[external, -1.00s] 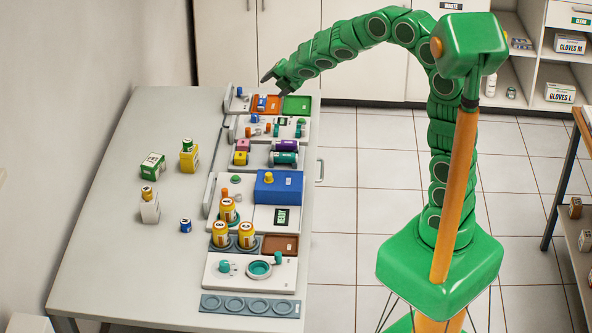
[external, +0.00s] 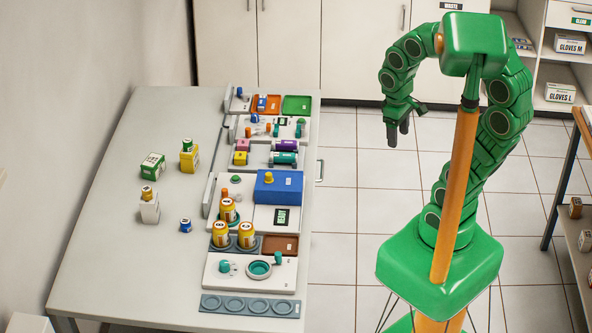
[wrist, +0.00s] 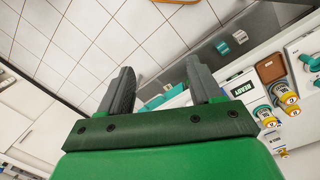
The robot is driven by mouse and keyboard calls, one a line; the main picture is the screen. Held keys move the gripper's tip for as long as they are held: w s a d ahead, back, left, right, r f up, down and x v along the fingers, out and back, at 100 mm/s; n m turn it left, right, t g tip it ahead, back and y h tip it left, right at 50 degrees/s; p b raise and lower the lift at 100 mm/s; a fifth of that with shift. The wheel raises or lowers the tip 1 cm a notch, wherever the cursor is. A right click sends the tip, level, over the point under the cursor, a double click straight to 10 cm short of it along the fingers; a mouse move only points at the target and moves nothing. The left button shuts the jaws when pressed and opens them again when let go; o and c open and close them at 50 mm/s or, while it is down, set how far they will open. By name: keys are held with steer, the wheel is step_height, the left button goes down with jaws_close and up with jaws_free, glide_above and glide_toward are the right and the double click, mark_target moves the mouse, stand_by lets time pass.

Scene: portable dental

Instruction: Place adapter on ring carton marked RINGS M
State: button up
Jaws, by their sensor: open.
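My gripper (external: 398,138) hangs over the tiled floor to the right of the bench, away from everything on it. In the wrist view its two fingers (wrist: 163,88) are apart with nothing between them. On the left of the bench stand a green-and-white carton (external: 152,168), a yellow carton (external: 189,161) with a small green-and-white piece (external: 187,145) on top, and a white carton (external: 149,211) with a small yellow piece (external: 147,193) on top. A small blue piece (external: 186,226) stands alone on the bench. I cannot read which carton says RINGS M, nor tell which piece is the adapter.
The bench (external: 110,240) carries a row of stations along its right side: an orange tray (external: 274,106), a green tray (external: 297,105), a blue block (external: 279,187), several yellow jars and a grey rack (external: 250,305) with round recesses. The bench's left part is mostly clear.

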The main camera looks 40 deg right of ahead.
steer(key=s+a+m+g, duration=0.1)
steer(key=s+m, duration=0.1)
steer(key=s, duration=0.4)
steer(key=shift+s+a+m+y, duration=0.2)
steer(key=shift+m+y, duration=0.2)
steer(key=shift+r, duration=0.1)
stand_by(0.6)
